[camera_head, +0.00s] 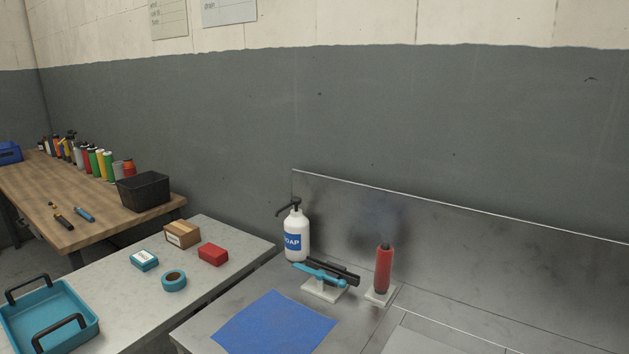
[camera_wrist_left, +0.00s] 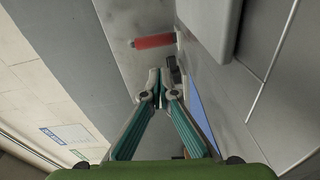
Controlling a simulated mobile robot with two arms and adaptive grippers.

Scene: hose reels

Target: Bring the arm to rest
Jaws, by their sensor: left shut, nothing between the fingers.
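My left gripper (camera_wrist_left: 161,80) shows in the left wrist view, with its teal-lined fingers drawn together at the tips and nothing between them. No part of my arms shows in the head view. The task names no object. A dark object (camera_wrist_left: 172,69) is partly hidden behind the right finger. My right gripper is in neither view.
A metal bench holds a soap bottle (camera_head: 296,238), a blue tool (camera_head: 320,273) on a white stand, a red cylinder (camera_head: 384,270) and a blue mat (camera_head: 275,324). To the left are a teal tray (camera_head: 88,318), a red block (camera_head: 213,254) and a black bin (camera_head: 143,193). A wall stands behind.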

